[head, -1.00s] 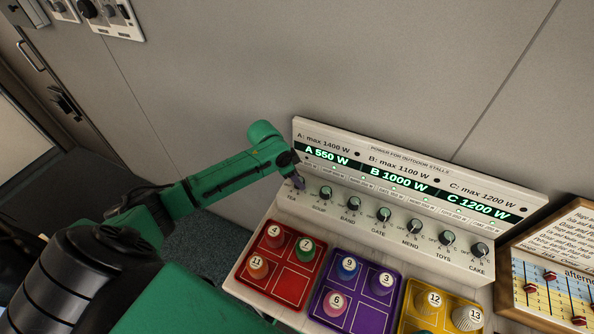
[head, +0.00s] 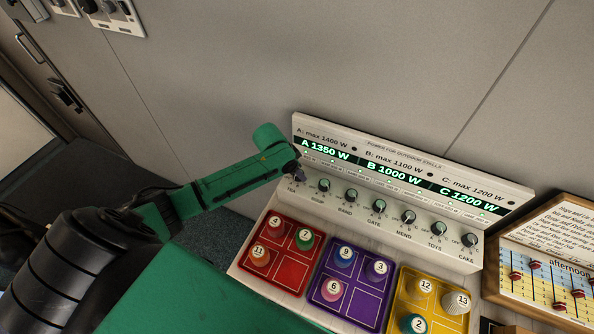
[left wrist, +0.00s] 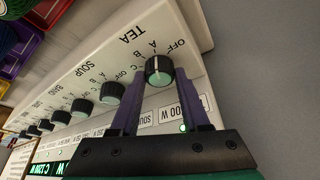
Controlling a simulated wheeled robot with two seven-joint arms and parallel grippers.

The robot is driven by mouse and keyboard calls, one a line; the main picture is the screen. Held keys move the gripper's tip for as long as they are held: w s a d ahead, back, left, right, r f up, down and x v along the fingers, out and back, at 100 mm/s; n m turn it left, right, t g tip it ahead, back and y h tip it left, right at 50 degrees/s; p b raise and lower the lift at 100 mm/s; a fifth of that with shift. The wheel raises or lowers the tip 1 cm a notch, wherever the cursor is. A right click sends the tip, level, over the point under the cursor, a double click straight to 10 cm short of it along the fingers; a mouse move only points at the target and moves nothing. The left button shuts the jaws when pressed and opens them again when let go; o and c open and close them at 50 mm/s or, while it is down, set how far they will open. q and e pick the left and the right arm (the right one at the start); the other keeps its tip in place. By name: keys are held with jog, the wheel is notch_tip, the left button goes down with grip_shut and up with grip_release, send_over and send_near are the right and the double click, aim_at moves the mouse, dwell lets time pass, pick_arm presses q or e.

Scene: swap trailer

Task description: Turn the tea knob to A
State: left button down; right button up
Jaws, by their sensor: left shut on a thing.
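The tea knob (left wrist: 159,70) is a dark round knob with a pale face and a white line, at the TEA end of the power panel (head: 385,217). In the left wrist view its line points at about the A mark, with OFF to the right and B and C to the left. My left gripper (head: 298,176) is at this knob, its two purple fingers (left wrist: 161,97) on either side of it, shut on it. In the head view the gripper hides the knob. The panel's display (head: 325,149) reads A 1350 W, B 1000 W, C 1200 W. My right gripper is not in view.
The soup knob (head: 324,185) and several more knobs run rightward along the panel. In front stand a red tray (head: 288,271), a purple tray (head: 368,304) and a yellow tray (head: 446,322) with numbered pieces. A slider board (head: 545,270) is at the right.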

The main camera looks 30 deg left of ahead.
pick_arm(q)
jog(key=shift+c, duration=1.9)
grip_release()
jog(key=b+v, duration=0.1)
jog(key=v, duration=1.3)
jog(key=shift+s+r+b, duration=0.15)
jog(key=shift+r+b, duration=0.15)
jog(key=shift+b, duration=0.1)
jog(key=shift+a, duration=0.1)
